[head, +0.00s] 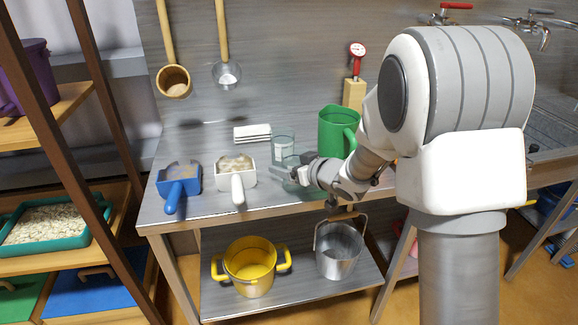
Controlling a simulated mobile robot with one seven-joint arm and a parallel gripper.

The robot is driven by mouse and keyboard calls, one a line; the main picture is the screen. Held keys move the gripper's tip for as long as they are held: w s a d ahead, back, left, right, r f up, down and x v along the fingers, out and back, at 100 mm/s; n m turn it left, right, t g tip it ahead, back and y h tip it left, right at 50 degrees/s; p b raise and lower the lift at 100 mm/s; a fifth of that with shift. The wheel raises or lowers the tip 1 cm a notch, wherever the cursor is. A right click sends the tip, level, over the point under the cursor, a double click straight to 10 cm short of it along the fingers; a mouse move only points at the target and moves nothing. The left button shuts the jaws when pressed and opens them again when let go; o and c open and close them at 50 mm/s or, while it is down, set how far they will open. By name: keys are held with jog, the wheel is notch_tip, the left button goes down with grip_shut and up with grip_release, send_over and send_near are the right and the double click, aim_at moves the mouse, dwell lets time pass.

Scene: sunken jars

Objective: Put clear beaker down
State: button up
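A clear see-through beaker (291,185) shows faintly at my gripper (288,174), low over the front part of the steel bench (330,197). The fingers point left and overlap the beaker in the picture. The fingers are small and partly mixed with the clear wall, so I cannot tell whether they grip it. I also cannot tell whether its base touches the bench. A second clear glass (284,148) with a pale label or filling stands upright on the bench just behind.
A green jug (338,130) stands behind my wrist. A blue-handled scoop (180,181) and a white scoop (236,172) lie to the left, with a white folded stack (252,133) behind. A yellow pot (250,264) and metal bucket (339,252) stand on the lower shelf.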

jog(key=shift+f, duration=0.2)
jog(key=o, duration=1.4)
jog(key=p+v, duration=0.4)
jog(key=v, duration=1.3)
jog(key=s+d+r+m+h, duration=0.2)
jog(key=d+r+m+h, duration=0.15)
jog(key=d+h, duration=0.2)
jog(key=s+d+r+m+h, duration=0.2)
jog(key=d+r+h, duration=0.2)
jog(key=d, duration=0.2)
jog(key=s+a+m+g, duration=0.1)
jog(key=s+g, duration=0.1)
jog(key=s, duration=0.7)
jog(key=s+a+m+g+y, duration=0.1)
jog(key=s+a+g, duration=0.1)
jog(key=s, duration=0.7)
jog(key=shift+s+a+r+g, duration=0.15)
jog(key=shift+a+r+g, duration=0.15)
jog(key=shift+g, duration=0.1)
jog(key=shift+c, duration=0.3)
